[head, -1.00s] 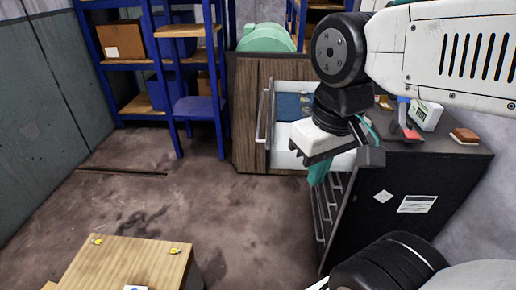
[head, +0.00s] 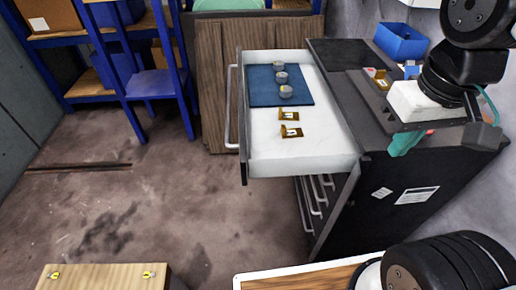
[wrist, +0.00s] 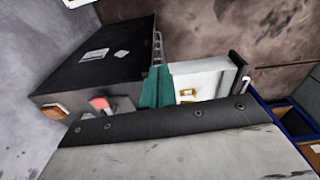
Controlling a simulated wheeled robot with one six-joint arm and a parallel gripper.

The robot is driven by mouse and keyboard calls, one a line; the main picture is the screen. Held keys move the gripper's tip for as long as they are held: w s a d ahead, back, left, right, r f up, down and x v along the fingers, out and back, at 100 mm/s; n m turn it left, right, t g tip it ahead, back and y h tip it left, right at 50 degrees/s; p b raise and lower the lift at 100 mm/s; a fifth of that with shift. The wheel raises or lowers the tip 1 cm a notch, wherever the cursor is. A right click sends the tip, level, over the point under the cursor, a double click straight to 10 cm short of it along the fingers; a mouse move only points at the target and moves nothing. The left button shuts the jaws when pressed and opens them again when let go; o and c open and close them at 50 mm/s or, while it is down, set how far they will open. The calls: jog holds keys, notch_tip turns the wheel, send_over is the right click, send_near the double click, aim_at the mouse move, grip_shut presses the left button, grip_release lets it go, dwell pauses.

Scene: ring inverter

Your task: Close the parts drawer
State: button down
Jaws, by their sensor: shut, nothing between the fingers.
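The parts drawer (head: 300,155) is pulled well out of the dark cabinet (head: 385,215), toward the left in the head view. Its inside is white, and a bar handle (head: 231,105) is on its left front. It holds a blue mat (head: 262,95) with three grey round parts and two brass-coloured brackets (head: 291,131). My gripper (head: 402,145) is over the cabinet's near right part, to the right of the drawer and apart from its front. Its teal fingers are together and empty. In the wrist view the fingers (wrist: 157,88) overlap the line of sight to the drawer (wrist: 205,72).
A blue bin (head: 400,41) and small items stand on the cabinet top. Lower drawer handles (head: 318,200) show below. A wooden cabinet (head: 210,80) and blue shelves (head: 110,60) are behind. A wooden box (head: 100,275) is front left. The floor left of the drawer is clear.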

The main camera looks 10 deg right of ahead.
jog(key=w+a+f+n+g+h, duration=0.1)
jog(key=w+a+n+g+h, duration=0.1)
jog(key=w+a+n, duration=0.9)
jog(key=w+a+f+n+h, duration=0.1)
jog(key=w+a+f, duration=0.25)
jog(key=a, duration=0.35)
jog(key=w+a+f+n, duration=0.1)
jog(key=w+a+f, duration=0.25)
jog(key=a, duration=0.35)
jog(key=a+f+n+h, duration=0.1)
jog(key=a+f+n, duration=0.4)
jog(key=a, duration=0.5)
jog(key=s+d+f, duration=0.1)
jog(key=d+f, duration=0.6)
jog(key=f, duration=0.3)
jog(key=shift+d+f+m+t, duration=0.15)
jog(key=shift+d+m+t, duration=0.15)
jog(key=shift+m, duration=0.1)
